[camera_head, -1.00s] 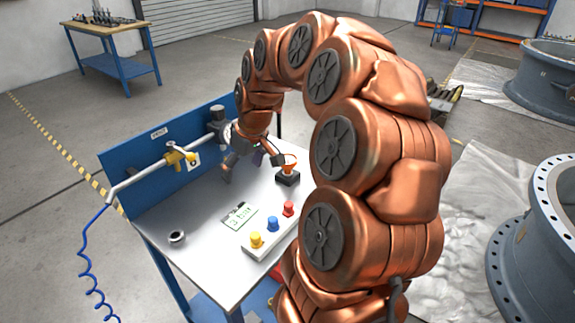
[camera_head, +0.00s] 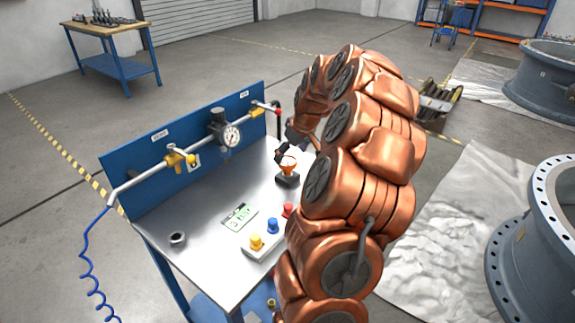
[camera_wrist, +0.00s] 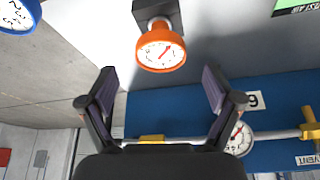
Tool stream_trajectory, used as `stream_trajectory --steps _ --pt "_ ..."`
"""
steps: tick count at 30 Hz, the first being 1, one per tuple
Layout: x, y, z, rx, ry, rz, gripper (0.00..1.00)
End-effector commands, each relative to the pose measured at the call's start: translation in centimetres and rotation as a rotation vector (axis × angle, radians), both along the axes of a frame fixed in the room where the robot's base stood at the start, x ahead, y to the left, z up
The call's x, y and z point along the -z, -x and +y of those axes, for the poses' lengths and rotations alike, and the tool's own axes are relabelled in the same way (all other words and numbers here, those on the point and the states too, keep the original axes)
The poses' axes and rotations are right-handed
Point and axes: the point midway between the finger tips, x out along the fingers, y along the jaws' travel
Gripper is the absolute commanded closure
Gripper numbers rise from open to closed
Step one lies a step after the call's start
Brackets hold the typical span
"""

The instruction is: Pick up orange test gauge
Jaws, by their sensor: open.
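The orange test gauge (camera_head: 288,163) has a white dial and stands upright on a dark block (camera_head: 287,179) at the far right part of the metal bench. In the wrist view the gauge (camera_wrist: 161,49) shows at top centre with its dial facing the camera, and its dark block (camera_wrist: 155,10) is above it. My gripper (camera_wrist: 158,78) is open and empty. Its two fingers (camera_head: 298,135) are just beyond the gauge in the head view, partly hidden by my arm. In the wrist view the gauge lies ahead of and between the fingertips, apart from them.
A blue back panel (camera_head: 185,150) carries a pipe, a yellow valve (camera_head: 176,158) and a fixed gauge (camera_head: 231,136).

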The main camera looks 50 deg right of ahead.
Motion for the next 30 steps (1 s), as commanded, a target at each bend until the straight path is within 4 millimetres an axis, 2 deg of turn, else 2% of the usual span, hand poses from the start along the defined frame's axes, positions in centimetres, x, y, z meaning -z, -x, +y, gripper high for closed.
stream_trajectory --steps 10,19,30 --pt "3.7 -1.2 -0.1 -0.002 -0.004 0.004 0.10" --pt "4.3 -1.5 -0.2 0.000 -0.001 0.000 0.10" --pt "4.3 -1.5 -0.2 0.000 -0.001 0.001 0.47"
